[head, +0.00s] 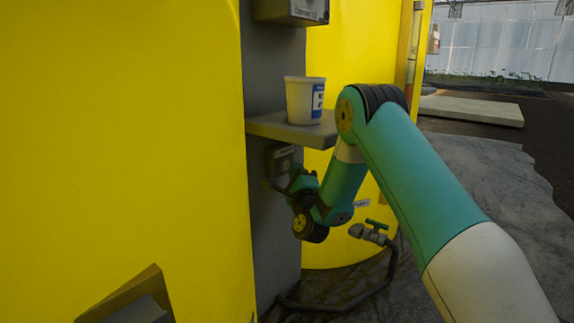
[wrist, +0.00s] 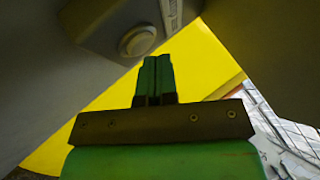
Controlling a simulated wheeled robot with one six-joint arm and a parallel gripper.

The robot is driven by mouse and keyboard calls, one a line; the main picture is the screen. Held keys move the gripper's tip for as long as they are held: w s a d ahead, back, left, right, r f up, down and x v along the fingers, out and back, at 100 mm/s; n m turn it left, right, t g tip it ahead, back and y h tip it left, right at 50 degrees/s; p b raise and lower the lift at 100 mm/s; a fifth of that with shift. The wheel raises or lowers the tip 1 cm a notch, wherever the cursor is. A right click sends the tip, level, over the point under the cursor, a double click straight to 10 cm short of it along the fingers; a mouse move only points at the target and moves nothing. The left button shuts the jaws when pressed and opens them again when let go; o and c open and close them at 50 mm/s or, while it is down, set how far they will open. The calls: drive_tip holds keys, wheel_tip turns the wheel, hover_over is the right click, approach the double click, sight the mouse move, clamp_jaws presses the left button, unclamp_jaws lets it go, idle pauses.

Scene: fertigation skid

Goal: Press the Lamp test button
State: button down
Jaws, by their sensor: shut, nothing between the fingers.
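A small grey box with a round pale push button (wrist: 137,41) shows at the top of the wrist view. A white label (wrist: 172,14) sits beside the button, but its text cannot be read. In the head view the box (head: 281,157) is on the grey panel under the shelf, partly hidden by my arm. My gripper (wrist: 156,60) is shut and empty. In the wrist view its fingertips appear just below and right of the button; I cannot tell whether they touch the box. In the head view my gripper (head: 272,184) is close to the box's lower edge.
A grey shelf (head: 270,128) juts out above my wrist and carries a white tub (head: 305,100). Yellow tanks (head: 125,100) stand on both sides of the grey panel.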

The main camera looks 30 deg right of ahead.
drive_tip(key=shift+w+a+p, duration=0.15)
drive_tip(key=shift+w+p, duration=0.25)
drive_tip(key=shift+p, duration=0.1)
idle(0.6)
drive_tip(key=shift+b, duration=0.3)
drive_tip(key=shift+s+d+b, duration=0.25)
drive_tip(key=shift+s+b, duration=0.5)
drive_tip(key=shift+b, duration=0.2)
drive_tip(key=s+b, duration=0.1)
drive_tip(key=b, duration=0.1)
drive_tip(key=s+d+b, duration=0.1)
drive_tip(key=s+b, duration=0.2)
drive_tip(key=b, duration=0.2)
drive_tip(key=shift+s+d, duration=0.35)
